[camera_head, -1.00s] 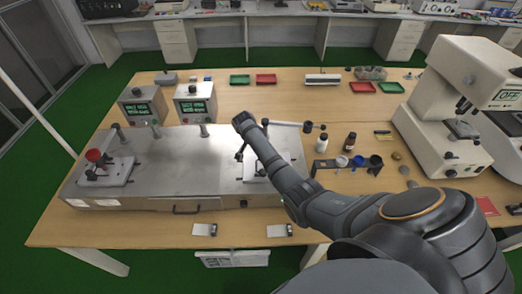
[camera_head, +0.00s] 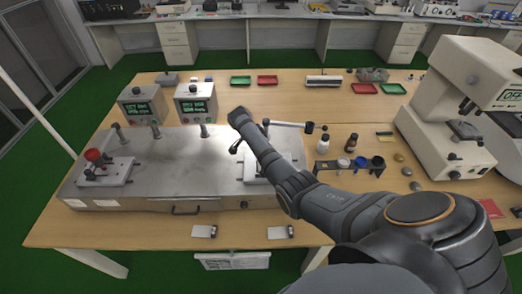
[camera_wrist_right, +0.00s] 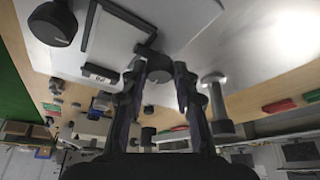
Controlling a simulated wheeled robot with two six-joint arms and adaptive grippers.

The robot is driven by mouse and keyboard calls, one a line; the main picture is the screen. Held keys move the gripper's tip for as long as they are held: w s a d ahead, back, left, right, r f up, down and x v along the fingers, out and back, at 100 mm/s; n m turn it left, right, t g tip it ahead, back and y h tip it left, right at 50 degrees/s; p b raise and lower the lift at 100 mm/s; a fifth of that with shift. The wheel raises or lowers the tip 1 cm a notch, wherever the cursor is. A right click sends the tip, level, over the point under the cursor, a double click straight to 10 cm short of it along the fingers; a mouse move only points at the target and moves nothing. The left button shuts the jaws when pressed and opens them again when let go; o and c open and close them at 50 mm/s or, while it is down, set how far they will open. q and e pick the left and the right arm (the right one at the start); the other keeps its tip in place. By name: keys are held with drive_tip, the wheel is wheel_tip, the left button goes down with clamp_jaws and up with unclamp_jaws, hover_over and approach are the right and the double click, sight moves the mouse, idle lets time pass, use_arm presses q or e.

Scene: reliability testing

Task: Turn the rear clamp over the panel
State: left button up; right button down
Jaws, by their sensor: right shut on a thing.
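In the head view a fixture with a pale base plate (camera_head: 255,172) stands on the right part of the metal bench plate (camera_head: 190,160), partly hidden by my right arm. A silver bar (camera_head: 287,124) with dark ends reaches out behind the arm. My right gripper (camera_wrist_right: 160,74) shows in the wrist view, its two fingers around a dark piece of the rear clamp (camera_wrist_right: 148,57). Beyond the fingertips lies a flat panel (camera_wrist_right: 118,42) with a dark border. How far the clamp covers the panel is hard to tell. My left gripper is not in view.
A red-knobbed fixture (camera_head: 93,156) is at the left. Two display boxes (camera_head: 195,103) stand behind the bench plate. Bottles (camera_head: 351,143), a cup rack (camera_head: 345,166) and a white microscope-like machine (camera_head: 445,140) are to the right. A black knob (camera_wrist_right: 52,22) sits near the gripper.

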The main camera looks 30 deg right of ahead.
drive_tip(key=c, duration=1)
unclamp_jaws()
drive_tip(key=shift+r, duration=0.15)
drive_tip(key=v, duration=1.1)
drive_tip(key=shift+a+r, duration=0.1)
drive_tip(key=shift+r, duration=0.25)
drive_tip(key=shift+s, duration=0.1)
